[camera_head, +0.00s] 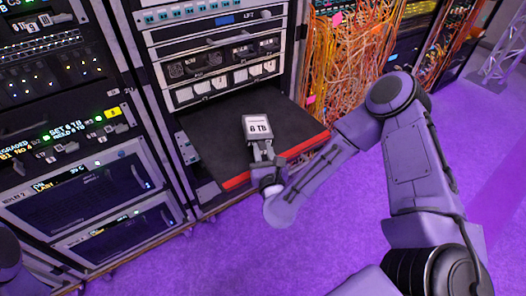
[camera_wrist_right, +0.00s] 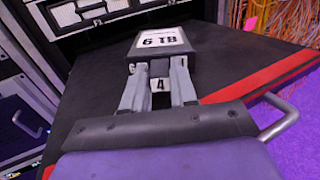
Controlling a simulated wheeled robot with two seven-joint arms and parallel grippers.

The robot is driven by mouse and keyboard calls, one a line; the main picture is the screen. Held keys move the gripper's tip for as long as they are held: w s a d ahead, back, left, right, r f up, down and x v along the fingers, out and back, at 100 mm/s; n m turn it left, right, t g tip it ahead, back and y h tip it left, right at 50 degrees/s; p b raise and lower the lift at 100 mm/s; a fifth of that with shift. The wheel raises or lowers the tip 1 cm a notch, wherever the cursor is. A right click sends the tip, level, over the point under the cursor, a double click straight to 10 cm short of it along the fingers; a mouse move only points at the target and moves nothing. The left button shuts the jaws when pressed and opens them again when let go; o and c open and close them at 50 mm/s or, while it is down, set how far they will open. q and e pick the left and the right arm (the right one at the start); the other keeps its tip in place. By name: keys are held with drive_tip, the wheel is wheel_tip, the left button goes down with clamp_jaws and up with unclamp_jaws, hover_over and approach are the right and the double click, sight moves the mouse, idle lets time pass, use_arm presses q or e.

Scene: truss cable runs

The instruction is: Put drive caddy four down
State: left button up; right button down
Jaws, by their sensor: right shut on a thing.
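Drive caddy four (camera_head: 257,126) is a small grey block with a white capacity label on top. It also shows in the wrist view (camera_wrist_right: 158,42), where the label reads 6 TB and a 4 shows on its near end between the fingers. My right gripper (camera_head: 262,153) is shut on that near end; its two grey fingers (camera_wrist_right: 158,85) show in the wrist view. The caddy is over the black shelf (camera_head: 215,150) with its label facing up. I cannot tell whether its underside touches the shelf. My left gripper is not in view.
The shelf has a red front edge (camera_head: 300,150) and a metal handle (camera_wrist_right: 280,118) at the right. Rack units with drive bays (camera_head: 220,85) stand behind it. Orange cables (camera_head: 350,60) hang at the right. The shelf around the caddy is bare.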

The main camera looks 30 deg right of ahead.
drive_tip(key=shift+f+b, duration=0.35)
